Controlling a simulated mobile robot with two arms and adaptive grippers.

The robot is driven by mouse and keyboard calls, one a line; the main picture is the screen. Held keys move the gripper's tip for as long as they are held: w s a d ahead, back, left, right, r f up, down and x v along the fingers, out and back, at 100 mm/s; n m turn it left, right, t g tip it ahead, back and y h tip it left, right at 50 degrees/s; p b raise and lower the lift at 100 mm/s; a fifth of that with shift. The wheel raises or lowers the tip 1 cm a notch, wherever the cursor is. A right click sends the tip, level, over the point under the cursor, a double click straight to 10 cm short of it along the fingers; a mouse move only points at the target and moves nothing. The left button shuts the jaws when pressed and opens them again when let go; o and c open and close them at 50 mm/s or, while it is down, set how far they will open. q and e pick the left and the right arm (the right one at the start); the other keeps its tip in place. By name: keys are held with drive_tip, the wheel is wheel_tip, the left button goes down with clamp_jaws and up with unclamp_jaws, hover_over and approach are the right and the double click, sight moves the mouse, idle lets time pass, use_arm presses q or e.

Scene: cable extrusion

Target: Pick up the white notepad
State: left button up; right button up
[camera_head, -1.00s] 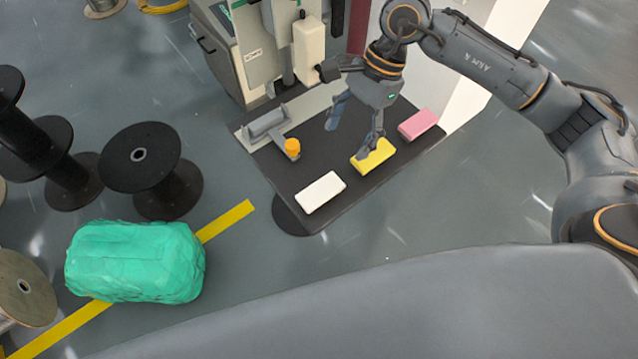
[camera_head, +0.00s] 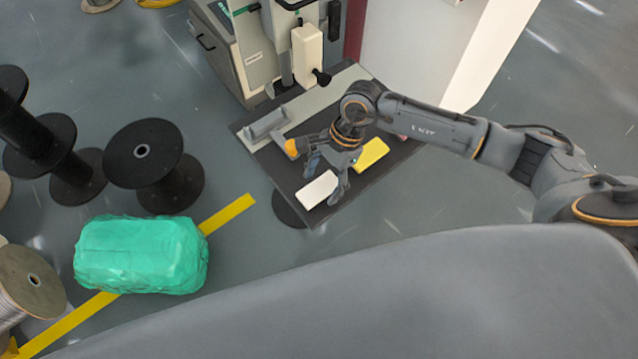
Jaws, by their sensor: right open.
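The white notepad (camera_head: 316,190) lies flat on the dark table (camera_head: 284,178) near its front left edge. My right gripper (camera_head: 325,182) is open, with its fingers pointing down at the notepad. One finger is at the notepad's far left side and the other at its right side. I cannot tell whether the fingers touch it or hover above it. My left gripper is not in view.
A yellow notepad (camera_head: 372,153) lies just right of the gripper. A pink notepad is mostly hidden behind my arm. An orange-yellow knob-like object (camera_head: 291,148) stands close left of the gripper. A grey machine (camera_head: 235,55) stands behind.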

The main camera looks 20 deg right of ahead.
drive_tip(key=shift+f, duration=0.1)
drive_tip(key=c, duration=1.2)
